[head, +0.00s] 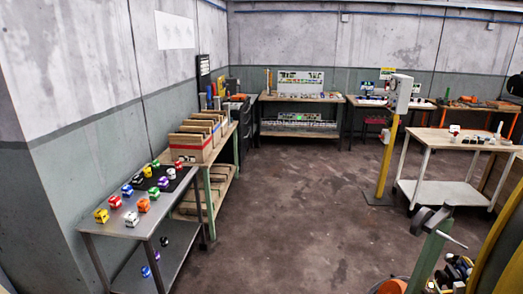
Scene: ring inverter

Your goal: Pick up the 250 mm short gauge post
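I cannot tell for certain which thing is the 250 mm short gauge post. A small pale upright piece (498,129) stands on the right-hand table (440,137), among several small parts. A thin orange upright piece (268,80) stands at the left of the back bench (300,98). Both are too small to read a size or marking. Neither of my grippers shows in the head view.
A metal table (125,228) with several coloured cubes stands at the left, before a shelf of cardboard bins (192,143). A yellow post (387,160) carries a grey box. A green stand (428,255) and yellow curved part (490,255) fill the lower right. The middle floor is clear.

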